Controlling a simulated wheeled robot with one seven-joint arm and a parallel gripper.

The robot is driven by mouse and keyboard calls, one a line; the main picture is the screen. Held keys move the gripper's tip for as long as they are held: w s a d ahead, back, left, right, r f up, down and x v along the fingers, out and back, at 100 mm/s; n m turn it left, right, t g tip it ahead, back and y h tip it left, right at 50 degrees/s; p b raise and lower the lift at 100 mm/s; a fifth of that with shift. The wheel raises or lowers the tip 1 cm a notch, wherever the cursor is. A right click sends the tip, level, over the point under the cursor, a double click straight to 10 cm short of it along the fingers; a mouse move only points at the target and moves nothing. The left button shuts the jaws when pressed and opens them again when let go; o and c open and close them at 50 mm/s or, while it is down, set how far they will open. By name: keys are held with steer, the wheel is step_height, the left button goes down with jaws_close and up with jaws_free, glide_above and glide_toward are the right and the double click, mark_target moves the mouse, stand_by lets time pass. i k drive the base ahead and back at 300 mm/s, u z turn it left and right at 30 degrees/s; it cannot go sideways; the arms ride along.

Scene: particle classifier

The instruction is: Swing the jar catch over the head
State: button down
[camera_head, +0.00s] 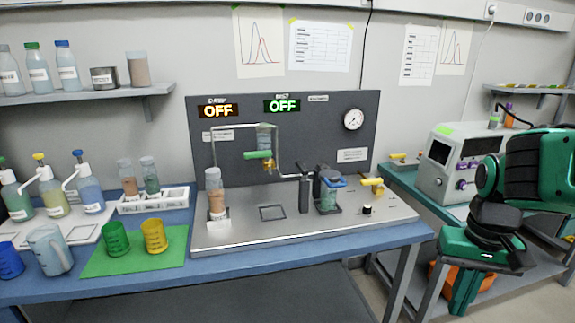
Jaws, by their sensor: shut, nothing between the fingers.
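A glass jar (329,200) stands on a dark base toward the right of the metal bench plate. A blue piece (334,182), which looks like the jar catch, lies across the jar's top and sticks out to the right. A dark head (325,170) sits above it; I cannot tell whether the catch is over the head or beside it. My gripper (464,303) is at the lower right, beyond the blue bench's right end. It points down, shut and empty, well apart from the jar.
A black post (305,193) stands close left of the jar, and a yellow-handled valve (374,186) close right. A black knob (367,209) is in front. A grey instrument (465,160) stands on the right bench behind my arm.

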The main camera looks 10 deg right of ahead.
mark_target(303, 169)
steer(key=i, duration=1)
